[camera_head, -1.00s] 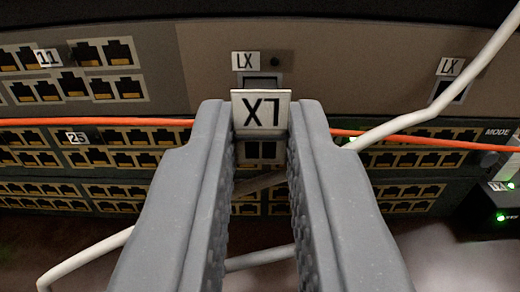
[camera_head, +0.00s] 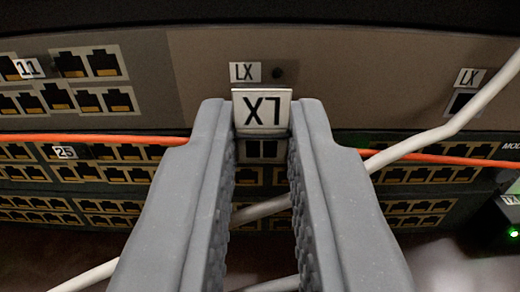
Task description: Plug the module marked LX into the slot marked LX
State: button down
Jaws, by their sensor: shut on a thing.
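My gripper (camera_head: 262,125) is shut on the module marked LX (camera_head: 262,110), a small white-faced piece whose black lettering shows upside down between the fingertips. The module is in front of the grey-brown panel. A label LX (camera_head: 244,72) sits on the panel just above and left of the module. The slot under that label is hidden behind the module, so I cannot tell whether they touch.
A white cable (camera_head: 440,133) crosses the right side and passes behind my gripper. An orange cable (camera_head: 90,138) runs across the rack. Port rows marked 11 (camera_head: 28,68) and 25 (camera_head: 65,152) are at the left. A small black box (camera_head: 507,219) with a green light is lower right.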

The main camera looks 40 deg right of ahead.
jog(key=shift+w+d, duration=0.15)
jog(key=shift+w, duration=0.05)
jog(key=c, duration=1.3)
grip_release()
jog(key=shift+s, duration=0.1)
jog(key=shift+p+v, duration=3.35)
jog(key=shift+v, duration=3.45)
